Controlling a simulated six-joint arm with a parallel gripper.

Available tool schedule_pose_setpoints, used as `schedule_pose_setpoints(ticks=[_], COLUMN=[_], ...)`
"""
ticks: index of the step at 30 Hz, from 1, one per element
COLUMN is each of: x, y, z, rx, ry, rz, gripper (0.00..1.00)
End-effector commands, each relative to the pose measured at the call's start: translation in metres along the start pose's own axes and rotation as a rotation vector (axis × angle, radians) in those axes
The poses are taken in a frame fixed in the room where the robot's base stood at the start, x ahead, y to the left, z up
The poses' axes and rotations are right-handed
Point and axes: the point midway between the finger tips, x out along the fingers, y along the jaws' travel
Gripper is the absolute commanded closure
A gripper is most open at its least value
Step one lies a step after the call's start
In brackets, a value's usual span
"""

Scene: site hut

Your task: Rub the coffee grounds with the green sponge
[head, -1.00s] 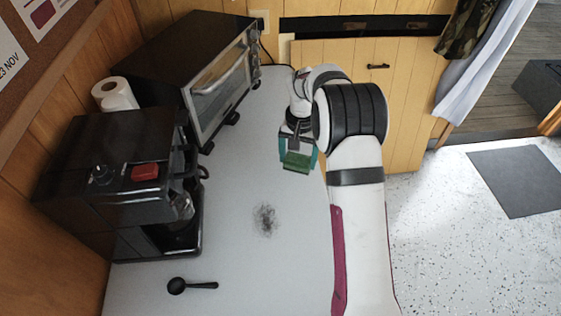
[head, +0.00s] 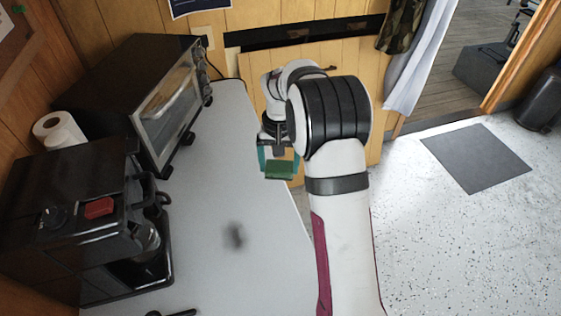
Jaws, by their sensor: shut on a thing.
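The green sponge (head: 281,170) is held between the teal fingertips of my gripper (head: 279,164), which is shut on it. My gripper is near the right edge of the counter, and I cannot tell how high the sponge is above it. The coffee grounds (head: 234,236) are a dark, blurred patch on the light grey counter, below and to the left of my gripper in the picture. My gripper and sponge are well apart from the patch.
A black coffee machine (head: 75,222) and a toaster oven (head: 130,95) line the left of the counter (head: 205,190). A paper roll (head: 58,130) stands behind the machine. A black scoop (head: 180,313) is cut off at the bottom edge. The counter between is clear.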

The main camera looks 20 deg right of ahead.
Motion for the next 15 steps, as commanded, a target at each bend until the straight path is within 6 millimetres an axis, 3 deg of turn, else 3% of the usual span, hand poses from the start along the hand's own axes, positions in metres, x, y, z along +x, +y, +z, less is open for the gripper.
schedule_pose_setpoints(ticks=[5,9,15], x=[0.007,0.016,0.026], y=[-0.033,-0.060,-0.076], z=[0.043,0.099,0.169], rx=[-0.193,-0.426,-0.701], ry=[-0.003,-0.004,-0.001], rz=[0.002,0.003,0.000], gripper=[0.56,0.56,0.56])
